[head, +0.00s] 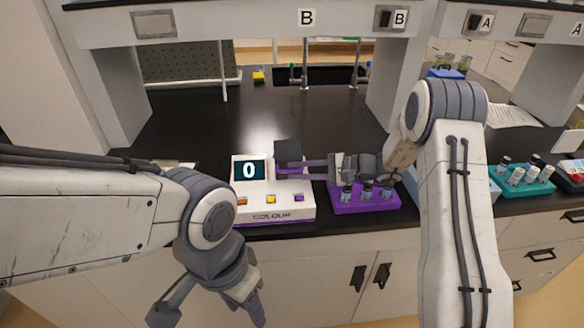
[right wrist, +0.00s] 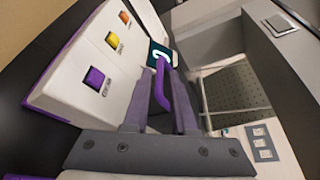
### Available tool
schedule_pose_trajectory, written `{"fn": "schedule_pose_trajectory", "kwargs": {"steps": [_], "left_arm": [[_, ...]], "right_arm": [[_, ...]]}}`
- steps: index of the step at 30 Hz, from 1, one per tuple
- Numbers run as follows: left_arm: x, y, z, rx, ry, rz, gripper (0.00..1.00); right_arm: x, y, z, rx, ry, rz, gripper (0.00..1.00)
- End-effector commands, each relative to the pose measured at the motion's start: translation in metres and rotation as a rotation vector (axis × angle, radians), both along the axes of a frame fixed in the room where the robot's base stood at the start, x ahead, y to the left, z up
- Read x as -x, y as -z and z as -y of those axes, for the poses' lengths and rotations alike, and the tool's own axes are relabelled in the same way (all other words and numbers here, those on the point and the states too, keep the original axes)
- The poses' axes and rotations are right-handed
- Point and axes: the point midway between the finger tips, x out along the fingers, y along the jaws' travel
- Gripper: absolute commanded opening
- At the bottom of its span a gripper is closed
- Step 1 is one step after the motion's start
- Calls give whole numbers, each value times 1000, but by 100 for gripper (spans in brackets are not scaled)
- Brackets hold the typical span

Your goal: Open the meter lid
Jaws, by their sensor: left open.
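The white colour meter (head: 273,213) stands on the black bench in the head view. Its display reads 0, and orange, yellow and purple buttons line its front. Its dark square lid (head: 288,151) shows above the meter's right rear, apparently raised; its exact angle is hard to tell. My right gripper (head: 298,170) reaches in from the right. In the right wrist view, the purple lid handle (right wrist: 164,92) lies between its close-set fingers (right wrist: 161,88), which look shut on it. My left gripper (head: 212,316) is open and empty, low in front of the bench.
A purple rack (head: 365,204) with several vials stands just right of the meter, below my right gripper. A teal rack (head: 522,184) with vials is further right. Taps and a sink (head: 325,75) are at the back. The bench behind the meter is clear.

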Motion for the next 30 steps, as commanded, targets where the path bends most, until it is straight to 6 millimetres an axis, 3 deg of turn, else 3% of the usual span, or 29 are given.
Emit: {"fn": "schedule_pose_trajectory", "kwargs": {"steps": [4, 14, 17, 30], "left_arm": [[0, -5, 0, 0, 0, 0, 50], [0, -5, 0, 0, 0, 0, 50], [0, -5, 0, 0, 0, 0, 50], [0, -5, 0, 0, 0, 0, 50]], "right_arm": [[-4, 3, -14, 0, -1, 0, 25], [-6, 5, -18, 1, -1, 0, 25], [-5, 5, -18, 1, -1, 0, 0], [-5, 5, -18, 0, -1, -1, 0]]}}
